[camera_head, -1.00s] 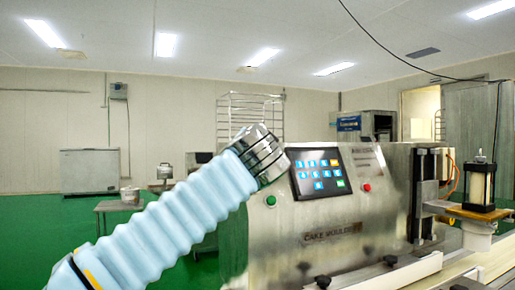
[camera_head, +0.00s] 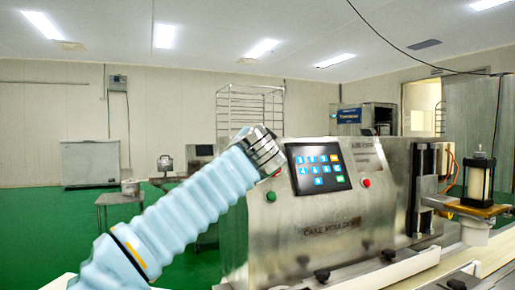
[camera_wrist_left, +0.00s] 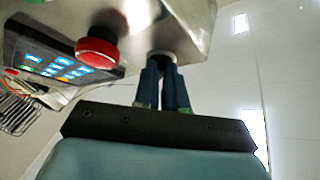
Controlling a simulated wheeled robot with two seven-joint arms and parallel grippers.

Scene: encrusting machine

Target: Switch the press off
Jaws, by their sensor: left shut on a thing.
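The press (camera_head: 310,228) is a steel machine with a black touch panel (camera_head: 318,168) of blue keys. A green button (camera_head: 271,196) and a red button (camera_head: 365,183) sit on its face. In the left wrist view, my left gripper (camera_wrist_left: 164,84) is shut on a dark round knob (camera_wrist_left: 162,56) on the steel face. A large red button (camera_wrist_left: 97,48) stands just left of the fingers, beside the panel (camera_wrist_left: 52,57). The knob's setting cannot be told. My right gripper is out of view.
A wooden plate (camera_head: 472,210) with a cylinder (camera_head: 478,180) stands at the press's right end. Black knobs (camera_head: 322,275) line its front edge. A wire rack (camera_head: 250,108) and a small table (camera_head: 118,198) stand behind on the green floor.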

